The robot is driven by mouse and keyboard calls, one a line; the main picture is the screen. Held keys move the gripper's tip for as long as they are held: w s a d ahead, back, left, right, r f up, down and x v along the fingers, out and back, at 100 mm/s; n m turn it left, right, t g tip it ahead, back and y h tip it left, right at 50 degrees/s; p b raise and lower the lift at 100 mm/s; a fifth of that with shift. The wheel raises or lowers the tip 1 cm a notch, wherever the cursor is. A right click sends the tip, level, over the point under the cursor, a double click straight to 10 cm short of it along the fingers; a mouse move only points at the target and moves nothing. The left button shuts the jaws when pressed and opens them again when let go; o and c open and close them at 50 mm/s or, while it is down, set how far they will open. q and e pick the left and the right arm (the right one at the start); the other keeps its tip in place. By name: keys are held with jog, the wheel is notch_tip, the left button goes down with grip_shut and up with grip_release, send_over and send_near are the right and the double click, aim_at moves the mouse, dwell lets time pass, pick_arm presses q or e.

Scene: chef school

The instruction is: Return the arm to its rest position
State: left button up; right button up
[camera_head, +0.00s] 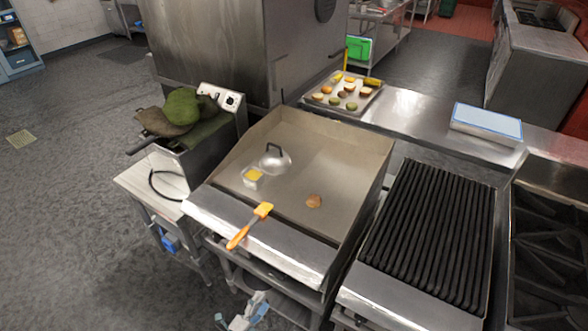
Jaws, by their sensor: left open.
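My left gripper (243,314) shows low at the bottom edge, below the front of the griddle, small and partly cut off by the frame. Its pale blue-grey fingers are apart, and I see nothing held between them. It is clear of the griddle top and of the objects on it. My right gripper is not in view.
A ridged grill (430,235) stands right; a food tray (343,93) lies behind.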

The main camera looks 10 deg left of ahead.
pick_arm(q)
jog(key=shift+f, duration=0.1)
jog(key=s+a+f+n+g+y+p, duration=0.1)
jog(key=s+a+f+n+g+y, duration=0.15)
jog(key=f+n, duration=0.4)
jog(key=s+a+f+n+g+y, duration=0.2)
jog(key=s+f+n+g+y, duration=0.15)
jog(key=f, duration=0.55)
jog(key=s+d+f+n+g, duration=0.1)
jog(key=s+f+n+g, duration=0.3)
jog(key=s, duration=0.6)
jog(key=s+d+f+n+g, duration=0.2)
jog(key=s+f+g, duration=0.3)
jog(key=s+f, duration=0.3)
jog(key=s+n+p, duration=0.1)
jog(key=s, duration=0.1)
jog(key=shift+s+f+n, duration=0.2)
jog(key=shift+s+n, duration=0.15)
jog(key=shift+n, duration=0.05)
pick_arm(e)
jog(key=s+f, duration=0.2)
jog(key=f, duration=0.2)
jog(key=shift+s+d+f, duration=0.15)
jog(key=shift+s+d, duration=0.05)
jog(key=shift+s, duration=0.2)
